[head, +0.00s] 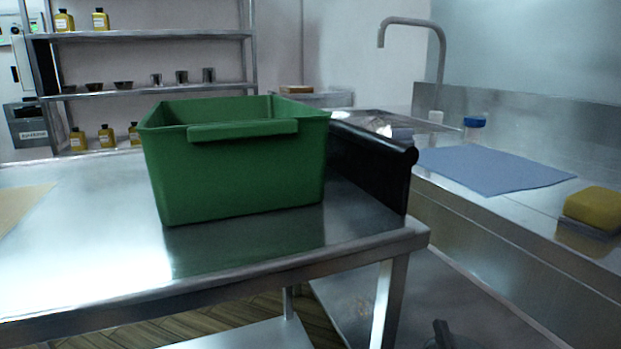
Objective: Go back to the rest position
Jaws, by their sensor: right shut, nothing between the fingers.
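My right gripper (441,328) shows only as a small dark tip at the bottom edge, right of the steel table's corner leg. It is shut and empty, apart from the table and the counter. The rest of that arm is out of the picture. My left gripper is not in view. A green bin (240,170) stands upright on the steel table (90,250); its inside is mostly hidden by its near wall.
A black panel (375,170) stands at the table's right edge. The sink counter at right holds a blue cloth (495,168), a yellow sponge (594,207) and a blue-capped container (474,128). A shelf rack (150,35) stands behind.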

